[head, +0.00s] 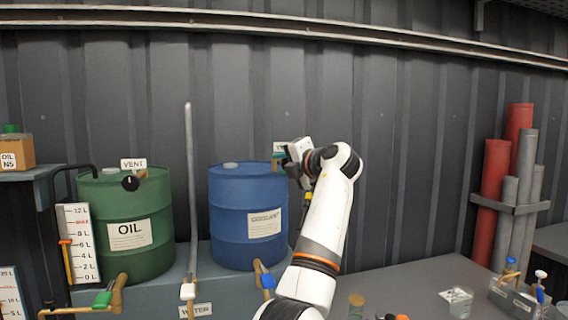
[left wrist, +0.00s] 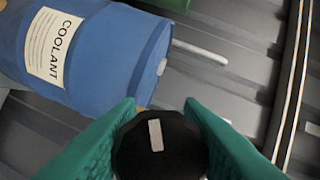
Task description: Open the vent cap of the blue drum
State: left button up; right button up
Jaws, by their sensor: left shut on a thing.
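The blue drum (head: 240,220), labelled COOLANT, stands on a grey bench to the right of the green oil drum. My left gripper (head: 281,163) is at the top right edge of the blue drum. In the left wrist view its green fingers are shut on a round black vent cap (left wrist: 160,160) with a pale bar mark on its face. The blue drum (left wrist: 108,50) shows tilted behind the fingers there. In the head view the cap is hidden behind my gripper and wrist. My right gripper is not in view.
The green drum (head: 125,225) has its own black vent cap (head: 130,183) and VENT sign (head: 133,164). A thin grey pipe (head: 191,190) stands between the drums. Taps with coloured handles sit along the front. The grey table (head: 420,285) at right has a clear middle.

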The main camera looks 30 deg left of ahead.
pick_arm(q)
jog(key=shift+f, duration=0.2)
jog(key=o, duration=1)
jog(key=shift+r, duration=0.1)
jog(key=shift+d, duration=0.1)
jog(key=shift+s+d, duration=0.15)
jog(key=shift+d, duration=0.15)
jog(key=b+v, duration=0.3)
jog(key=v, duration=0.8)
jog(key=shift+r+b, duration=0.2)
jog(key=shift+b, duration=0.1)
jog(key=shift+d+f, duration=0.1)
jog(key=shift+f, duration=0.05)
